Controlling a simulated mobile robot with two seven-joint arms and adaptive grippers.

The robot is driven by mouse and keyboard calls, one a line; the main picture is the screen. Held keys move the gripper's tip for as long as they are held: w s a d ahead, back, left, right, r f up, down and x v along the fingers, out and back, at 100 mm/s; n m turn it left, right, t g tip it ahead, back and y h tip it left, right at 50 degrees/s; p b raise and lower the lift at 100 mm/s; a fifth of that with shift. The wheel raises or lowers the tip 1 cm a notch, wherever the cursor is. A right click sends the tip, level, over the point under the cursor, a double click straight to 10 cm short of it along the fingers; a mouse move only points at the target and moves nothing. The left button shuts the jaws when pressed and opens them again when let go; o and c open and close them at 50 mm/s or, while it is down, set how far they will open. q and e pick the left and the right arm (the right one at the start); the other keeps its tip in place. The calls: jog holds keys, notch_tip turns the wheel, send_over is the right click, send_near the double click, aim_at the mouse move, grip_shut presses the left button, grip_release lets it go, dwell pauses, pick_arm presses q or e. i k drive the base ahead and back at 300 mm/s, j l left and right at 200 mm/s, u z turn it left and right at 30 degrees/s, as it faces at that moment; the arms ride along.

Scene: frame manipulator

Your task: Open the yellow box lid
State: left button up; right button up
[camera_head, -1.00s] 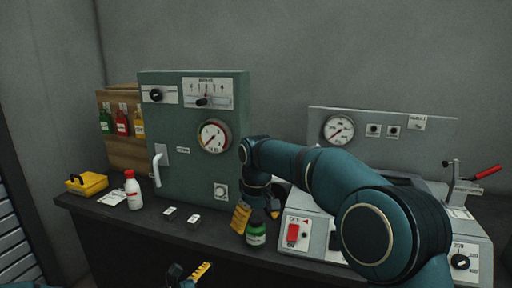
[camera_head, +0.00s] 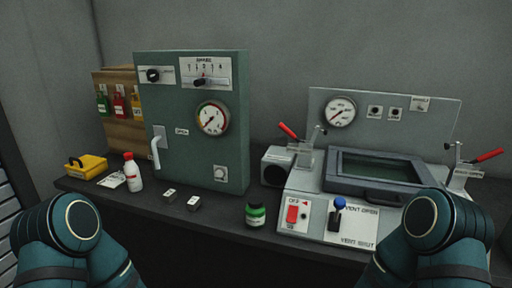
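The yellow box (camera_head: 86,166) sits at the far left of the dark bench. It is small, with a dark handle on top, and its lid looks shut. A white bottle with a red cap stands just to its right. My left arm shows at the lower left and my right arm at the lower right. Both grippers are outside the picture, so their fingers cannot be seen. Nothing of mine touches the box in this view.
On the bench (camera_head: 232,226) are the white bottle (camera_head: 133,176), two small labelled blocks (camera_head: 194,203) and a green jar (camera_head: 255,214). A green cabinet (camera_head: 190,110) with a gauge stands behind. A grey machine (camera_head: 330,215) with red-handled clamps fills the right.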

aim_at(87, 162)
jog(key=u, duration=1.25)
jog(key=i+j, duration=0.25)
jog(key=i, duration=0.2)
